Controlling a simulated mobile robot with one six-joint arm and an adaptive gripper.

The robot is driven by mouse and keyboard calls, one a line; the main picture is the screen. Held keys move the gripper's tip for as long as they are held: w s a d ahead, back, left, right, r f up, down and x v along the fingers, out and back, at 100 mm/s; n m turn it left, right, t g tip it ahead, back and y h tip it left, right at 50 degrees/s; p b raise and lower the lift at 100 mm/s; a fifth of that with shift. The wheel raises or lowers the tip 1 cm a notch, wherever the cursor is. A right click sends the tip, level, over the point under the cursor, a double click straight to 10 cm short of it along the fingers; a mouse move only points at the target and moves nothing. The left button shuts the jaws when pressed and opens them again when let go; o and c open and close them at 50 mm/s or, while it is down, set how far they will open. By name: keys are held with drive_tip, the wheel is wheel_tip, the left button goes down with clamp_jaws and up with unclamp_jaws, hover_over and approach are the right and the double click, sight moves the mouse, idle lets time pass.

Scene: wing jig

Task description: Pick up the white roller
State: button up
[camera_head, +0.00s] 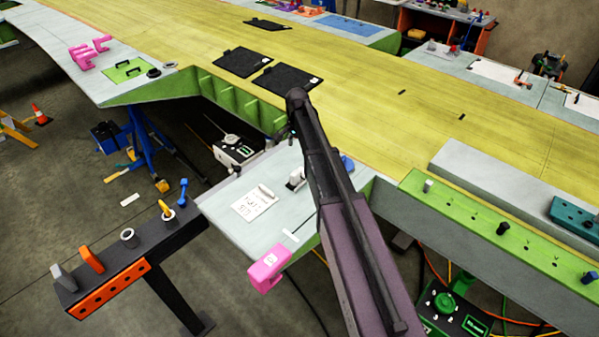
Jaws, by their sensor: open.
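A small white object with a dark part (295,179) sits on the light grey wing panel (228,196), just left of my arm. A small pale rounded piece (265,190) lies at the top edge of a white printed sheet (252,205) on the same panel. Both are small, and I cannot tell for sure which is the white roller. My arm rises from the lower right and crosses in front of the panel.
A pink clamp (268,270) hangs on the panel's front edge. A dark bench (180,236) with orange and grey tools stands at left. A green rail (465,212) with pegs lies at right. Black plates (285,79) lie on the yellow wing skin.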

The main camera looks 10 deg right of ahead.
sight(298, 170)
idle(0.3)
wheel_tip(298, 170, down, 9)
drive_tip(key=b, duration=0.8)
drive_tip(key=shift+r+b, duration=0.15)
drive_tip(key=shift+b, duration=0.2)
idle(0.3)
drive_tip(key=shift+s+f+b, duration=0.2)
drive_tip(key=shift+f+b, duration=2.4)
clamp_jaws()
